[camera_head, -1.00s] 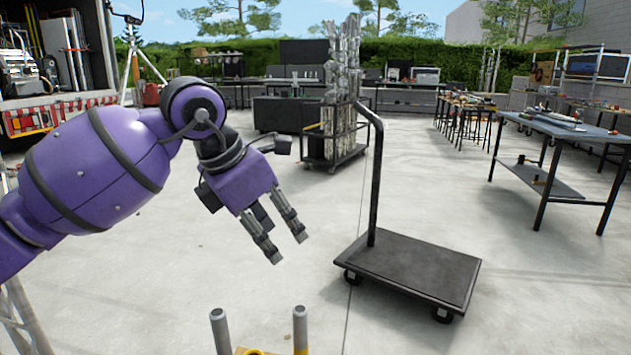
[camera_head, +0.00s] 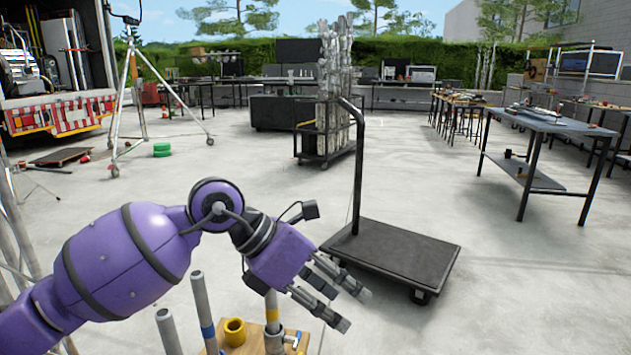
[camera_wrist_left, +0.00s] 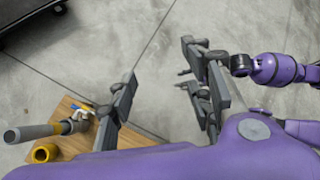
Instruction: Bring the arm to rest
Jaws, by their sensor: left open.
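My left gripper (camera_head: 354,309) is at the end of the purple left arm, low in the middle of the head view. Its fingers are apart, with nothing between them, and point down to the right. In the left wrist view the gripper (camera_wrist_left: 166,95) shows two spread grey fingers over bare concrete. Part of another purple arm, which looks like my right one (camera_wrist_left: 280,70), shows at the right of that view. Its grey gripper parts overlap the left gripper's finger, so I cannot tell its state. The right arm is not in the head view.
A wooden board (camera_wrist_left: 72,143) with upright pipes (camera_head: 203,310) and a yellow ring (camera_head: 235,331) is below the left arm. A black platform cart (camera_head: 400,252) stands just beyond the gripper. A grey worktable (camera_head: 550,124) is at right. Open concrete lies between.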

